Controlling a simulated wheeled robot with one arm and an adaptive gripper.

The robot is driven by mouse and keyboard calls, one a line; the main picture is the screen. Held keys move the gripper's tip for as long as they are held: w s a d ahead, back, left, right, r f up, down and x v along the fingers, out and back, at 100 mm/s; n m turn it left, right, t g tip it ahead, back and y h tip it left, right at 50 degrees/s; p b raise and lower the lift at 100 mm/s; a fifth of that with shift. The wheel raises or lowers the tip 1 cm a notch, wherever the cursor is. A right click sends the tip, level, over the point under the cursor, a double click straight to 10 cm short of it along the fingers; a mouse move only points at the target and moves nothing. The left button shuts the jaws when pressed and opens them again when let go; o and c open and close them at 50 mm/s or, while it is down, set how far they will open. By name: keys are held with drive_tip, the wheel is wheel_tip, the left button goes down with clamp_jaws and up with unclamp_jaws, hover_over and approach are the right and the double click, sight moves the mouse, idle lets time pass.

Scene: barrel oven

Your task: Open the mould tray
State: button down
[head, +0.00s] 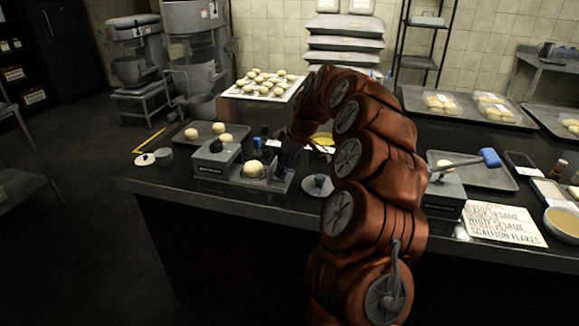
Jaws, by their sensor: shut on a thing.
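A grey moulding machine (213,172) stands near the counter's front edge, left of centre. Its metal mould tray (262,182) extends to the right from the grey body, with a round dough ball (253,168) resting in it. My dark gripper (282,163) reaches down at the tray's right side. It is shut at the tray, seemingly on its right end or a handle there. The fingertips and exact contact are small, dark and partly hidden, so the grip is hard to make out.
A small tray with dough balls (197,137) lies behind the machine, and a larger dough tray (262,84) behind that. A small round container (318,184) sits to the right of my gripper.

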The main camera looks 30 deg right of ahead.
drive_tip(key=shift+r, duration=0.1)
drive_tip(key=c, duration=0.8)
unclamp_jaws()
drive_tip(key=shift+o, duration=0.2)
drive_tip(key=v, duration=1.1)
drive_tip(key=shift+s+r, duration=0.25)
drive_tip(key=shift+r, duration=0.1)
drive_tip(key=shift+d, duration=0.15)
